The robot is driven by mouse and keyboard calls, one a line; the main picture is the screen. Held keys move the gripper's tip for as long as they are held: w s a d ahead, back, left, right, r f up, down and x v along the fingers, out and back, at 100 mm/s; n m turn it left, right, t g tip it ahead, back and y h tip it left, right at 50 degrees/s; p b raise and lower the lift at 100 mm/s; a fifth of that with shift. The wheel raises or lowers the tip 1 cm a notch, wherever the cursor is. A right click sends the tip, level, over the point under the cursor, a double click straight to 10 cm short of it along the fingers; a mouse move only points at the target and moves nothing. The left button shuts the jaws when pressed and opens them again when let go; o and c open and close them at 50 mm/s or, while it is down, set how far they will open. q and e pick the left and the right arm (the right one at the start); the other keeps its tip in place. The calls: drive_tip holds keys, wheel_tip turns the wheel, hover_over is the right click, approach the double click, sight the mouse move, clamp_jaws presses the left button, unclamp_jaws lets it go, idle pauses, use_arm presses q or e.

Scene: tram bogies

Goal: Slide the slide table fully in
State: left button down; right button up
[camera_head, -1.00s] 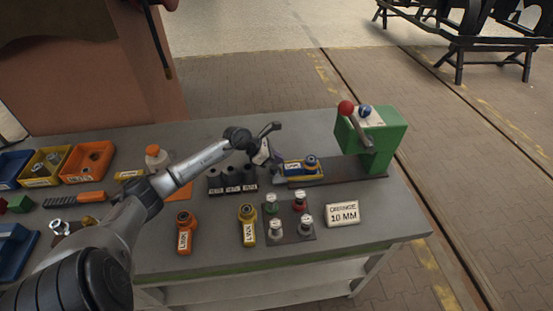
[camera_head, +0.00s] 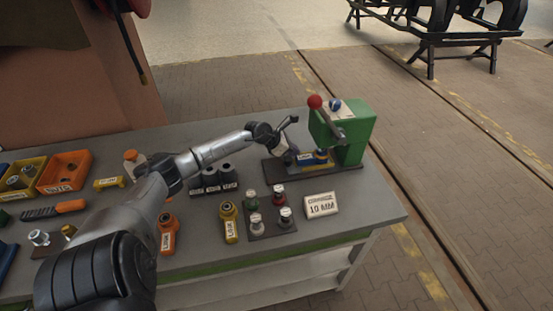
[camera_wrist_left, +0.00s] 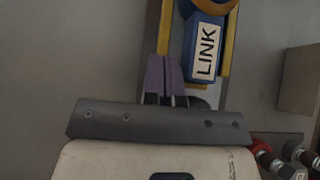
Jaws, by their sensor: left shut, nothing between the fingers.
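The slide table (camera_wrist_left: 229,60) carries a blue part labelled LINK (camera_wrist_left: 205,45) in a yellow-edged nest. In the head view the blue part (camera_head: 307,159) sits at the foot of the green press (camera_head: 357,135), its right end close under the press head. My left gripper (camera_wrist_left: 164,76) is shut, with its purple fingertips together and nothing between them. In the head view my left gripper (camera_head: 291,157) is at the table's left end, close against it. Whether the fingertips touch it I cannot tell. My right gripper is not in view.
Black cylinders (camera_head: 212,178) stand left of the press base. In front are a plate with several small knobbed pieces (camera_head: 255,222), a yellow link (camera_head: 229,222), an orange link (camera_head: 168,232) and a 10 MM sign (camera_head: 321,205). Bins (camera_head: 65,172) stand at the left.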

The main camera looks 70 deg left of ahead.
use_arm(q)
drive_tip(key=shift+w, duration=0.3)
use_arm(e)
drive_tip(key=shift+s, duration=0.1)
use_arm(q)
drive_tip(key=shift+s, duration=0.1)
drive_tip(key=shift+r, duration=0.15)
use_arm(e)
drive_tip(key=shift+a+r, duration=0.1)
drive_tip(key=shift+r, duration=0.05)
